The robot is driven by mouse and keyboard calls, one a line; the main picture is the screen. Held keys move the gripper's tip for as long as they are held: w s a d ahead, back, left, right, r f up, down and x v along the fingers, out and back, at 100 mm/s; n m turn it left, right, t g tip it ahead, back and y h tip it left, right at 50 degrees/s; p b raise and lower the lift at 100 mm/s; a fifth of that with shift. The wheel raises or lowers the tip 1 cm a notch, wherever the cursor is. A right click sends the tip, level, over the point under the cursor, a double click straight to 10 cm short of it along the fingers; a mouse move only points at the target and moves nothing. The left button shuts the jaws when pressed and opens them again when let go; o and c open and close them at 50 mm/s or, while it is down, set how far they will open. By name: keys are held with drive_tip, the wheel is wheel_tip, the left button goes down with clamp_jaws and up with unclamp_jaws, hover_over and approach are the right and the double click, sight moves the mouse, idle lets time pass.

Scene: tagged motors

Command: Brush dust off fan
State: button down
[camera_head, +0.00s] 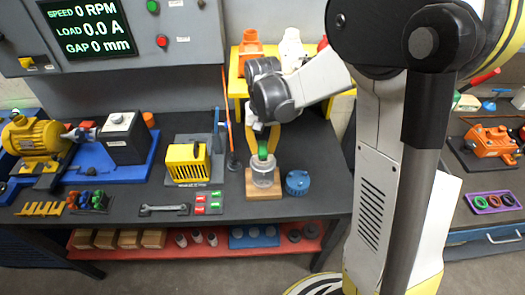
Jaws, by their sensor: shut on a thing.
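My gripper (263,147), with yellow fingers, points down at the middle of the bench. It is shut on a small green piece (262,151), which may be a brush handle. This piece is at the mouth of a clear jar (263,173) on a wooden block (263,191); its lower end is hard to make out. A yellow slotted housing (187,163), which may be the fan cover, sits on a grey plate left of the gripper. Dust is too small to tell.
A yellow motor (45,139) is on a blue base at left. A thin orange rod (228,110) stands between jar and housing. A wrench (163,209) lies in front.

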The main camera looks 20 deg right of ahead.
drive_tip(key=shift+s+r+p, duration=0.1)
drive_tip(key=shift+r+p, duration=1.05)
drive_tip(key=shift+r, duration=0.95)
drive_tip(key=shift+f, duration=0.1)
